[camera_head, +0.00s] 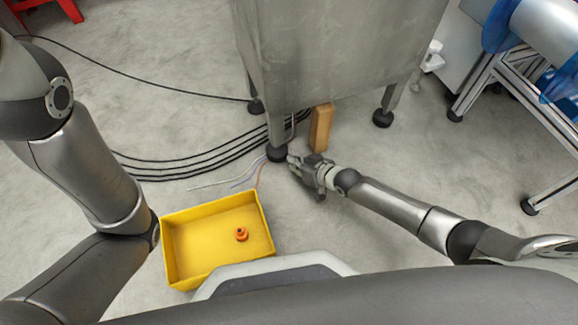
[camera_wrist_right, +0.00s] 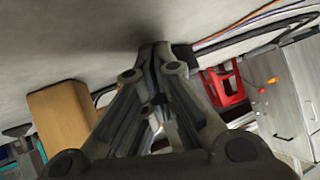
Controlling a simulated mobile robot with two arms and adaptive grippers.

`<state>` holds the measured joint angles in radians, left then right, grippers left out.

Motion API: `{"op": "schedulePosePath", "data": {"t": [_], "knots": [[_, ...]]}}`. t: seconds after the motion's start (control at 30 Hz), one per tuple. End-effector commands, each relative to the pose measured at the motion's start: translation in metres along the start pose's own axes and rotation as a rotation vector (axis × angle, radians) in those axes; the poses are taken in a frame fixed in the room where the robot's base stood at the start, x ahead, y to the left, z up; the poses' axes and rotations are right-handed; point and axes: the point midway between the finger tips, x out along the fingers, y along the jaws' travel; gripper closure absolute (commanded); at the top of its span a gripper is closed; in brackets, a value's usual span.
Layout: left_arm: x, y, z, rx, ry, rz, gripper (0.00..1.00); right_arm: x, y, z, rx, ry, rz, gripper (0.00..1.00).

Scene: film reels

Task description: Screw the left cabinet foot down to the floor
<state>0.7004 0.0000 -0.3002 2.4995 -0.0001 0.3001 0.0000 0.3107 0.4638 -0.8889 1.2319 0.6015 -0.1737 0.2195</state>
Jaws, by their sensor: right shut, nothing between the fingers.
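The grey cabinet (camera_head: 330,50) stands on legs with round black feet. Its front left foot (camera_head: 277,154) rests on or close to the floor; any gap is too small to tell. My right gripper (camera_head: 291,160) is low, just right of this foot, with its fingers shut and empty. In the right wrist view the closed fingertips (camera_wrist_right: 155,48) are beside a dark part (camera_wrist_right: 184,57), probably the foot. I cannot tell whether they touch. My left arm comes in from the left, but its gripper is out of view.
A wooden block (camera_head: 321,128) stands under the cabinet's front edge, close to my right gripper. Black cables (camera_head: 190,165) and thin coloured wires run behind the foot. A yellow bin (camera_head: 185,271) holding an orange part (camera_head: 241,234) is nearer me. Right front foot (camera_head: 383,118) stands clear.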

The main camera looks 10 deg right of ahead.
Motion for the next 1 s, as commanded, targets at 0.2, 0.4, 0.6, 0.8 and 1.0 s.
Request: {"op": "schedulePosePath", "data": {"t": [0.2,0.4,0.6,0.8,1.0], "knots": [[-0.002,0.0,-0.001,0.0,0.0,0.0,1.0,-0.001,0.004,-0.001,0.001,0.0,-0.001,1.0],[-0.002,0.0,-0.001,0.0,0.001,0.0,1.0,-0.001,0.004,-0.001,0.001,0.0,-0.001,1.0],[-0.004,0.001,-0.002,0.0,0.001,0.0,1.0,0.002,0.004,-0.002,0.001,0.0,0.0,1.0],[-0.006,0.001,-0.003,0.0,0.001,0.0,1.0,0.007,0.002,-0.005,0.001,0.0,0.0,1.0],[-0.009,0.002,-0.004,0.0,0.001,0.0,1.0,0.012,0.001,-0.009,0.001,0.0,-0.001,1.0]]}}
